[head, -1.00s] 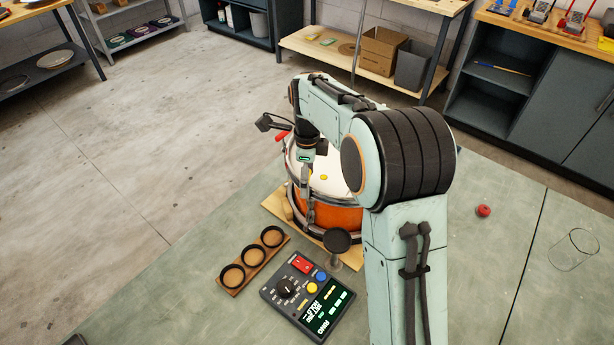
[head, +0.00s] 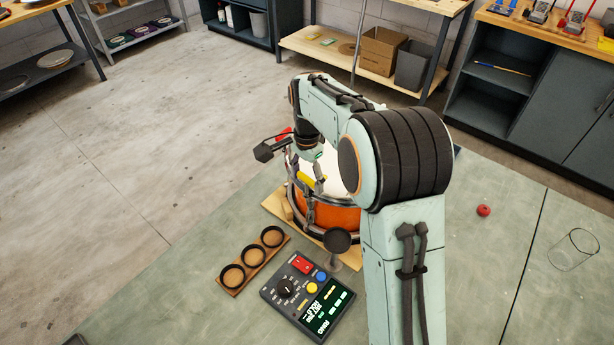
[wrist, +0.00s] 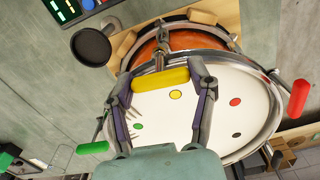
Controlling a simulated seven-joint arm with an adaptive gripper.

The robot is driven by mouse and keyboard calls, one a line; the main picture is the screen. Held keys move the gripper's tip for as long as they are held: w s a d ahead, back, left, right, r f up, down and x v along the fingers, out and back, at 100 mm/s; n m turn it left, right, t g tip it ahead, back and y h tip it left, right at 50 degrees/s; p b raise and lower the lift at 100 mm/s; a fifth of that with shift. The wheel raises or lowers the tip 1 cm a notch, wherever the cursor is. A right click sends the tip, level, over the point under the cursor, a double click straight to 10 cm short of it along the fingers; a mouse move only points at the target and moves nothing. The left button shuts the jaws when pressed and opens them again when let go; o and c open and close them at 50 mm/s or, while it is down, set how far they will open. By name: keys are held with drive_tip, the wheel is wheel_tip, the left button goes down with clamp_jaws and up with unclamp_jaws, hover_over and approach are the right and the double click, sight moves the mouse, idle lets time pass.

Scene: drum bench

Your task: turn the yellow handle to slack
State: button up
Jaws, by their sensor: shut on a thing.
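The drum (head: 335,216) has an orange shell, a metal rim and a white head, and stands on a wooden board. The yellow handle (wrist: 160,79) sits at the drum's rim on a metal rod; it also shows in the head view (head: 318,184). My gripper (wrist: 161,77) is shut on the yellow handle, one finger at each end. A red handle (wrist: 299,98) and a green handle (wrist: 92,148) stand elsewhere around the rim. Colored dots, including a yellow dot (wrist: 175,95), mark the drum head. My arm hides the drum's right side in the head view.
A control box (head: 308,295) with a dial, buttons and a lit screen stands in front of the drum. A round black pad (head: 337,240) on a stand is close to the drum's front. A ring rack (head: 252,260) lies left. A red ball (head: 483,210) lies right.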

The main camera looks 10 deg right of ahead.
drive_tip(key=n, duration=0.4)
drive_tip(key=shift+f+n, duration=0.15)
drive_tip(key=shift+n, duration=0.15)
drive_tip(key=n, duration=0.4)
drive_tip(key=shift+n, duration=0.3)
drive_tip(key=n, duration=0.4)
drive_tip(key=shift+s+n, duration=0.1)
drive_tip(key=shift+n, duration=0.2)
drive_tip(key=n, duration=1.3)
drive_tip(key=shift+n, duration=0.3)
drive_tip(key=n, duration=0.4)
drive_tip(key=shift+n, duration=2.1)
